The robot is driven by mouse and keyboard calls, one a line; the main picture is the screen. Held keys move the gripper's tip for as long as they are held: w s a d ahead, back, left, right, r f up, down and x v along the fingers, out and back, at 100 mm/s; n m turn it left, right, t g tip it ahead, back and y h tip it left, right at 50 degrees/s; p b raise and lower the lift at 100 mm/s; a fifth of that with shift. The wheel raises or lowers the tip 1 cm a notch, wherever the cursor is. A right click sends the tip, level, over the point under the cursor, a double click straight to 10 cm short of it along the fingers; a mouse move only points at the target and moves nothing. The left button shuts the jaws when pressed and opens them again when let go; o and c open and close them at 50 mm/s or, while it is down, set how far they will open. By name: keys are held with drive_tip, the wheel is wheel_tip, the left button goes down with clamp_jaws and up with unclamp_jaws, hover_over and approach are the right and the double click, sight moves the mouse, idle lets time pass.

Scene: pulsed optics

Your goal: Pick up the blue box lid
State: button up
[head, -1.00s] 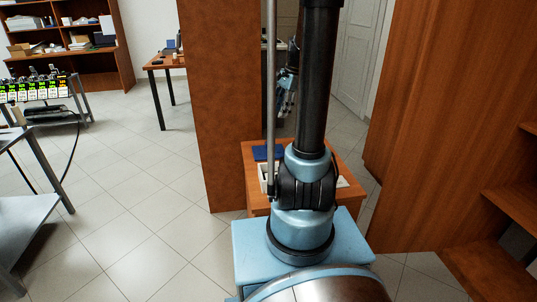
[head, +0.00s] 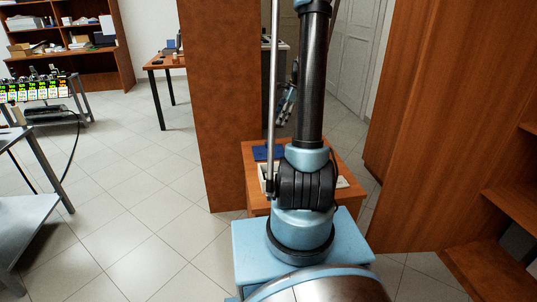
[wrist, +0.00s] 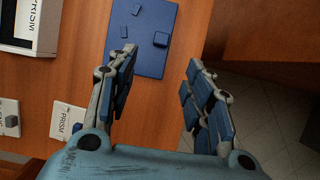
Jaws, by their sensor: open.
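The blue box lid (wrist: 150,60) lies flat on the brown wooden table in the wrist view, at the top centre, with small dark blue blocks on or beside it. In the head view part of the lid (head: 262,153) shows on the small table behind my arm. My gripper (wrist: 160,65) is open and empty, its fingers spread to either side. The left finger overlaps the lid's left lower area in the picture; the right finger appears past the table's edge. In the head view my gripper (head: 287,103) hangs above the table, partly hidden by my arm.
The table (head: 250,200) stands between a brown panel (head: 222,110) and tall wooden shelving (head: 440,120).

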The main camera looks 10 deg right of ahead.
hover_over(268, 142)
drive_tip(key=d, duration=0.3)
drive_tip(key=f, duration=0.7)
drive_tip(key=shift+s+a+f, duration=0.1)
drive_tip(key=shift+s+f, duration=0.15)
drive_tip(key=shift+f, duration=0.05)
drive_tip(key=shift+a+x, duration=0.25)
drive_tip(key=shift+x, duration=2.4)
drive_tip(key=shift+w+r, duration=0.1)
drive_tip(key=shift+r, duration=0.05)
clamp_jaws()
